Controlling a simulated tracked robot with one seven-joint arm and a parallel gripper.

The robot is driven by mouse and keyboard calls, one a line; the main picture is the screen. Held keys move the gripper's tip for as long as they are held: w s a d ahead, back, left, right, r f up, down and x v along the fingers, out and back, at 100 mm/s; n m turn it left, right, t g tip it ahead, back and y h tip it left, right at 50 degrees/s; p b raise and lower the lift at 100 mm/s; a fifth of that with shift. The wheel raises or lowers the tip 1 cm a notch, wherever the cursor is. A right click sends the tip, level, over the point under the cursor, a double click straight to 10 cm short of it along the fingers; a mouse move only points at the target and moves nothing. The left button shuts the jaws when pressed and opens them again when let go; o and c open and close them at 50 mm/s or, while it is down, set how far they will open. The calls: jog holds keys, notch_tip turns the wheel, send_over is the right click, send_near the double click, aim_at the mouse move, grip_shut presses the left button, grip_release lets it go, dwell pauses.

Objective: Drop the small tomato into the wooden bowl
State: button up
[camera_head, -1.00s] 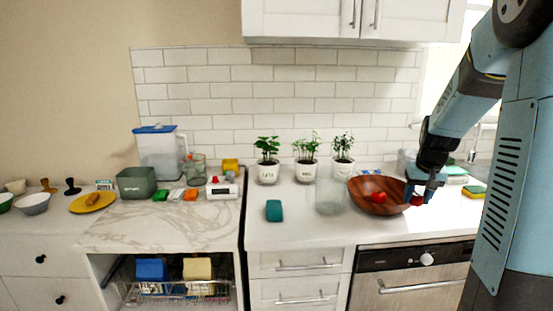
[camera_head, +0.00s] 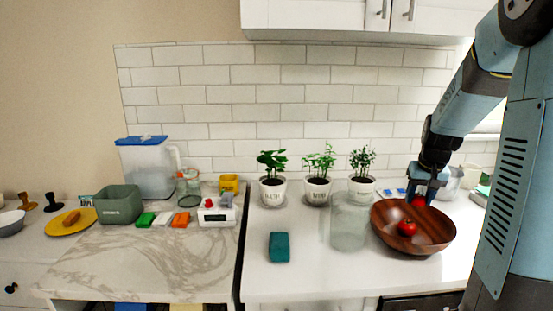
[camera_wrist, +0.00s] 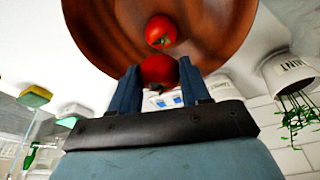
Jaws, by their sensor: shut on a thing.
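My gripper (camera_head: 424,192) is shut on a red tomato (camera_head: 419,201) and holds it over the far part of the wooden bowl (camera_head: 440,234). In the wrist view the held tomato (camera_wrist: 158,71) sits between the two blue fingers (camera_wrist: 158,88). A second red tomato (camera_head: 407,228) lies inside the bowl; it also shows in the wrist view (camera_wrist: 160,31), beyond the held one. The bowl is dark reddish brown and also shows in the wrist view (camera_wrist: 98,28). The held tomato is partly hidden by the fingers in the head view.
A clear glass container (camera_head: 348,222) stands close to the bowl's left. Several potted plants (camera_head: 318,190) line the wall behind. A teal block (camera_head: 279,247) lies on the counter to the left. The white counter in front of the bowl (camera_head: 330,280) is clear.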

jog(key=f, duration=0.1)
jog(key=d+f, duration=0.1)
jog(key=shift+s+f, duration=0.15)
jog(key=shift+f, duration=1.65)
jog(key=o, duration=1.1)
jog(key=shift+r, duration=0.15)
jog(key=v, duration=1.3)
jog(key=shift+r, duration=0.25)
jog(key=shift+s+a, duration=0.15)
